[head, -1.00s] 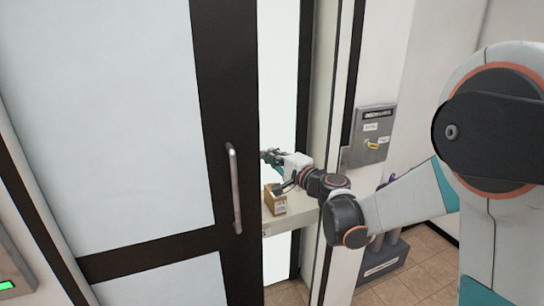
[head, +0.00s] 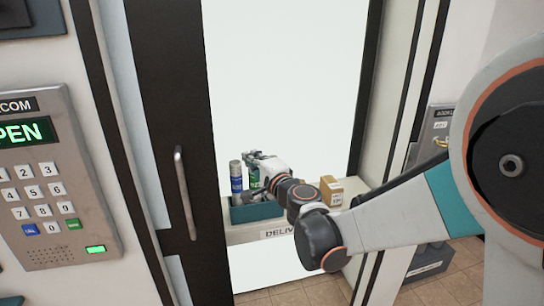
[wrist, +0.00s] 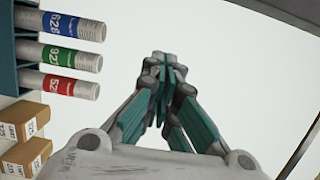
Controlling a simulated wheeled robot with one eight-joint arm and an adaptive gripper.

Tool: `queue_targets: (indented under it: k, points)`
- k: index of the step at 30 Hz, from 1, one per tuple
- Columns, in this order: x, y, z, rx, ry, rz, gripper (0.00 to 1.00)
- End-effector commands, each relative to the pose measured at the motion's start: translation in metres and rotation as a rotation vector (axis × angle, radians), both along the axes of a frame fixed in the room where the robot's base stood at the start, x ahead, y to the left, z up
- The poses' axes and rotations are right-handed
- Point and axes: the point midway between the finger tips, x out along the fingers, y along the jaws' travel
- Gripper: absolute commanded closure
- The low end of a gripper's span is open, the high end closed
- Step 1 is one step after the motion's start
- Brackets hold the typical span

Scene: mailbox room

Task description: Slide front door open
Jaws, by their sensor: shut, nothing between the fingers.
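The front door is a tall panel with a dark frame (head: 160,90) and a long metal handle (head: 182,190). It stands at the left in the head view, with a wide bright opening (head: 285,75) to its right. My gripper (head: 252,157) is in this opening, right of the door's dark edge and apart from the handle. In the wrist view my gripper's fingers (wrist: 166,62) come together at the tips, shut and empty. The door does not show in the wrist view.
A delivery shelf (head: 248,236) spans the opening, with a teal bin (head: 255,213), a blue-labelled tube (head: 236,180) and a box (head: 327,190). The keypad panel (head: 45,170), reading OPEN, is at the left. A grey wall unit (head: 440,122) is at the right.

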Motion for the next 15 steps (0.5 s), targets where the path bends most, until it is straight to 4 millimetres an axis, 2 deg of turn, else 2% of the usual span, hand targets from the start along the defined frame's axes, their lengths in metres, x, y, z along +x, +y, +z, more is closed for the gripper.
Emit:
queue_targets:
  k: [6, 15]
  points:
    - [-0.005, 0.016, 0.0, 0.0, 0.0, 0.0, 1.0]
    - [-0.006, 0.019, 0.0, 0.0, 0.0, -0.002, 1.0]
